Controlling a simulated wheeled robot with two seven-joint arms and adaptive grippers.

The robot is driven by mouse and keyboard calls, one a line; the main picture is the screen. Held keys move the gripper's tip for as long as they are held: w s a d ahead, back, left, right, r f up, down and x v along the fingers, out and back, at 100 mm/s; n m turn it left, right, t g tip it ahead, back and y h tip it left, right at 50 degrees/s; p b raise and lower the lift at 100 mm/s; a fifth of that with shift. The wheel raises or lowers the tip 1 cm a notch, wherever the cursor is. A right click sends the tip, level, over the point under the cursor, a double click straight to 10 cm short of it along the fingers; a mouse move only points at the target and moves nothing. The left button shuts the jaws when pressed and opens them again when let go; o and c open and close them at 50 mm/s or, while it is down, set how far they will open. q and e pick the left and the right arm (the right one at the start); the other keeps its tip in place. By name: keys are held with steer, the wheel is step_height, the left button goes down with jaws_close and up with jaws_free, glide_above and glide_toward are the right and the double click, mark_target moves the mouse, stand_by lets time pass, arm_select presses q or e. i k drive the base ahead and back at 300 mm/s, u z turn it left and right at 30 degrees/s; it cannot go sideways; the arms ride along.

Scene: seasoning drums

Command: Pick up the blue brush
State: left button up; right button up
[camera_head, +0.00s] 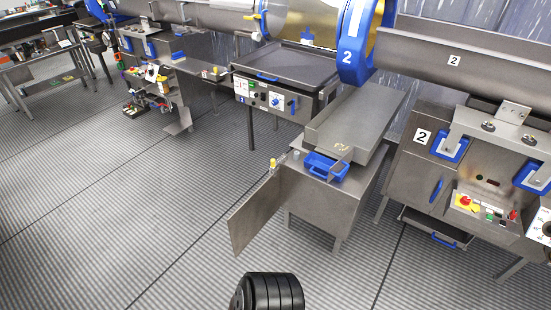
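Neither of my grippers shows in the head view. Only a black ribbed part, apparently mine, shows at the bottom centre.
An open metal door panel (257,213) juts out from the stand. A drum with a blue ring (350,50) and control panel (265,99) are behind. A cabinet (418,165) stands right. The striped floor (120,210) is clear.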

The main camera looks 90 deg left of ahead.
mark_target(178, 56)
steer(key=u, duration=2.2)
steer(key=i, duration=1.65)
steer(key=u, duration=1.6)
